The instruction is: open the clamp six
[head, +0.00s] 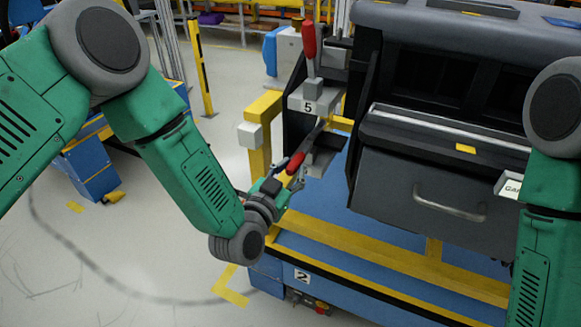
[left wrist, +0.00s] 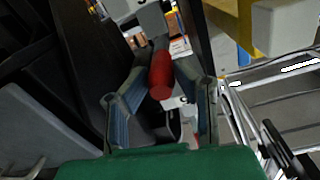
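A lower clamp handle with a red grip (head: 295,163) slants down and left below the bracket marked 5; no number shows on this clamp. My left gripper (head: 289,172) is at this red grip. In the left wrist view the red grip (left wrist: 161,78) lies between the two spread fingers of my left gripper (left wrist: 160,98), with a gap visible on each side. The left gripper looks open and not closed on the handle. My right gripper is out of view; only the right arm shows at the right edge.
An upper clamp with an upright red handle (head: 309,40) stands above the number 5 plate (head: 308,106). The dark dashboard module (head: 415,190) with a metal handle is to the right. A yellow post (head: 262,140) stands close left. Open floor lies further left.

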